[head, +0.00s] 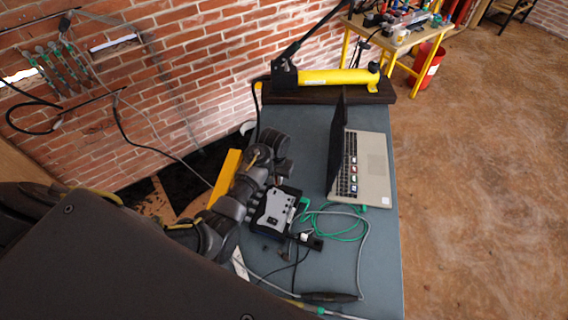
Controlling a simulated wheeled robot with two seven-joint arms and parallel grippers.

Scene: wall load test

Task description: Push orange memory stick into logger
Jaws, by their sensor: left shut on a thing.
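The logger (273,211) is a grey and black box lying on the blue-grey table, with green connectors on its right side. My left arm comes in from the left and bends over the table. My left gripper (281,174) is at the logger's far end, close above or beside it; I cannot tell whether they touch. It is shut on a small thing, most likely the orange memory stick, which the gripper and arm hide. The logger's slot cannot be made out. My right gripper is not in view.
An open laptop (371,168) stands right of the logger. Green and grey cables (340,222) loop between them. A yellow hand pump (335,78) sits on a dark board at the table's far end. A brick wall is at left; open floor is at right.

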